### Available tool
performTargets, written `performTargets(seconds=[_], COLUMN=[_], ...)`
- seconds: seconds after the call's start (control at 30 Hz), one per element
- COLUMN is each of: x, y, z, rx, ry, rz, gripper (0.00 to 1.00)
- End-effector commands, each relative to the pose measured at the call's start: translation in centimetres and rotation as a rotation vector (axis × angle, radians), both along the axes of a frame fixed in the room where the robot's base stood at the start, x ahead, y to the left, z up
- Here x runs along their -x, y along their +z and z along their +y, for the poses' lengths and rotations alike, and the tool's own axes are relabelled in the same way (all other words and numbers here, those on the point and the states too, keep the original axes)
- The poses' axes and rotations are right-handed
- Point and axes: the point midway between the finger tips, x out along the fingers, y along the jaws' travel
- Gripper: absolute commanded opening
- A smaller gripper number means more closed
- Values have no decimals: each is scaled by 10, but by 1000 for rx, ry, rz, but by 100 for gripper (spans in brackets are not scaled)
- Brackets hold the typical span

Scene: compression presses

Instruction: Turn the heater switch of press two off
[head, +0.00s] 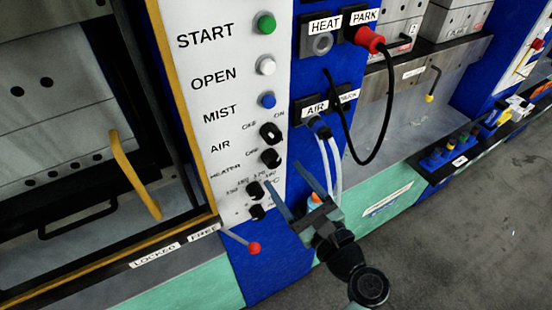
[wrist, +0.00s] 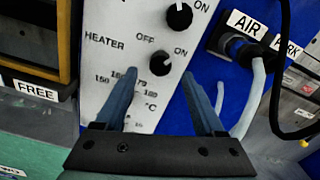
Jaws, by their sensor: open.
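The heater switch (head: 271,157) is a round black knob on the white control panel (head: 235,90) of the near press, below the AIR knob. It also shows in the wrist view (wrist: 160,62), between OFF and ON labels and beside the word HEATER. Its pointer direction is too small to tell surely.
Temperature knob (head: 255,190) and another knob sit just below the switch. The AIR knob (head: 270,133) is just above. White hoses and a black cable (head: 387,115) hang at right. A red-tipped lever (head: 253,248) juts out below. Grey floor is clear at right.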

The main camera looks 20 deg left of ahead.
Motion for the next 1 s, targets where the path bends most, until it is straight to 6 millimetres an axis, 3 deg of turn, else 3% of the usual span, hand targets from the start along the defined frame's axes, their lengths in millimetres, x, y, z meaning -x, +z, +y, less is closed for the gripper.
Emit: performTargets(seconds=[0.1, 0.3, 0.67, 1.0], x=[-14, -27, -31, -31], y=[2, 1, 0, 0], z=[18, 35, 39, 39], rx=[1, 1, 2, 2], ry=[3, 1, -1, -1], rz=[-2, -2, -3, -3], gripper=[71, 71, 71, 12])
